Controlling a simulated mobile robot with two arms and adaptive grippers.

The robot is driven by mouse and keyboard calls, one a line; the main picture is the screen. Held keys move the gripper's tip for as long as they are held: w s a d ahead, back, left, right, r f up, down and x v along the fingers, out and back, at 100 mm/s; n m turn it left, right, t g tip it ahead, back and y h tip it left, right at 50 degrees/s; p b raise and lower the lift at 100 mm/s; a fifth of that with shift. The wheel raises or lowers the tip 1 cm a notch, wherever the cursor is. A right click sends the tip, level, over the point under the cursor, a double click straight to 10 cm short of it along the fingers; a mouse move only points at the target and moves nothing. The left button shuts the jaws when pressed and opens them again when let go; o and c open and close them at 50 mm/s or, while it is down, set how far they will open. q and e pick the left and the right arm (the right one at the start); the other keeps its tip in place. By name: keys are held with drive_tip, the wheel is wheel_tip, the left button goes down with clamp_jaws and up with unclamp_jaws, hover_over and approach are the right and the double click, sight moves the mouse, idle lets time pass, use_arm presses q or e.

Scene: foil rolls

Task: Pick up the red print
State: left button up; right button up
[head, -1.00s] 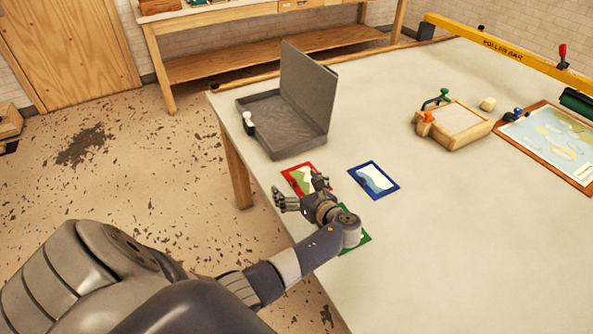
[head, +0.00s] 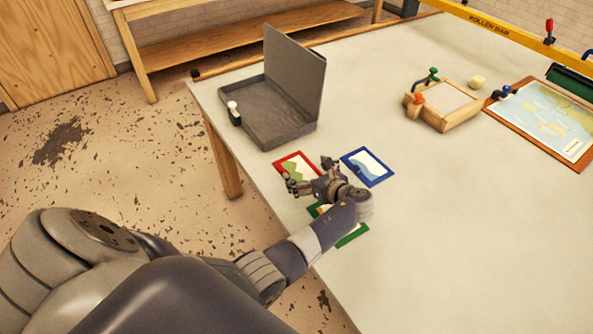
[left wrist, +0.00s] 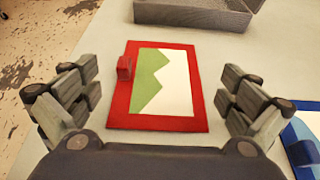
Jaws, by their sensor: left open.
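The red print (head: 291,165) lies flat on the table near its left edge, partly covered by my left gripper in the head view. In the left wrist view the red print (left wrist: 160,119) has a red border, a green and white picture, and a small red block on its left border. My left gripper (head: 308,173) is open and empty. In the left wrist view its fingers (left wrist: 160,92) stand on either side of the print, apart from it. My right gripper is not in view.
A blue-bordered print (head: 367,166) lies just right of the red one. A green-bordered print (head: 352,236) is partly hidden under my left arm. An open grey box (head: 281,132) stands behind. A wooden block tray (head: 445,105) and a framed map (head: 546,122) lie farther right.

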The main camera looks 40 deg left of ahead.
sight(300, 174)
use_arm(q)
drive_tip(key=shift+x, duration=1.25)
drive_tip(key=shift+w+a+f, duration=0.1)
drive_tip(key=shift+w+a, duration=0.05)
drive_tip(key=shift+a, duration=0.2)
drive_tip(key=c, duration=2.1)
drive_tip(key=shift+s+f, duration=0.1)
drive_tip(key=shift+s, duration=0.15)
drive_tip(key=shift+c, duration=0.5)
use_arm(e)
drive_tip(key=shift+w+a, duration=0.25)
